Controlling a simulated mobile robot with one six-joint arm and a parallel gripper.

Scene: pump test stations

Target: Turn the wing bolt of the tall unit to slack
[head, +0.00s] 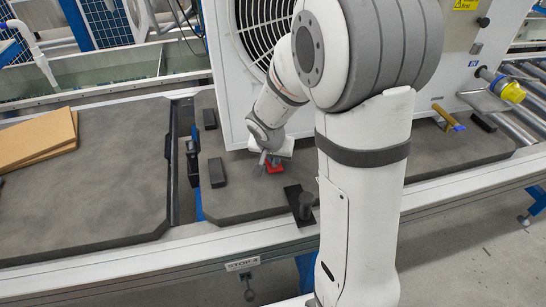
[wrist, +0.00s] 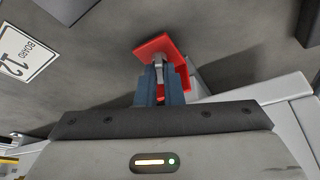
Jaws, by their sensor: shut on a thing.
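The tall unit is a white cabinet (head: 228,75) with a round black fan grille, standing on a grey board; my arm covers much of it. A small red part, seemingly its wing bolt (head: 275,167), sits low at the unit's front foot. In the wrist view the red part (wrist: 157,46) shows a flat plate, with more red beside and between the fingers. My gripper (head: 266,158) reaches down to it at the unit's base. In the wrist view my gripper (wrist: 159,75) has its fingers closed on the red part. The fingers hide part of it, so its exact turn is unclear.
Black blocks (head: 217,172) lie on the grey board (head: 240,200), and a black post (head: 305,205) stands at its front edge. Brown sheets (head: 38,140) lie on the left board. A yellow-capped pipe (head: 510,90) sticks out at right.

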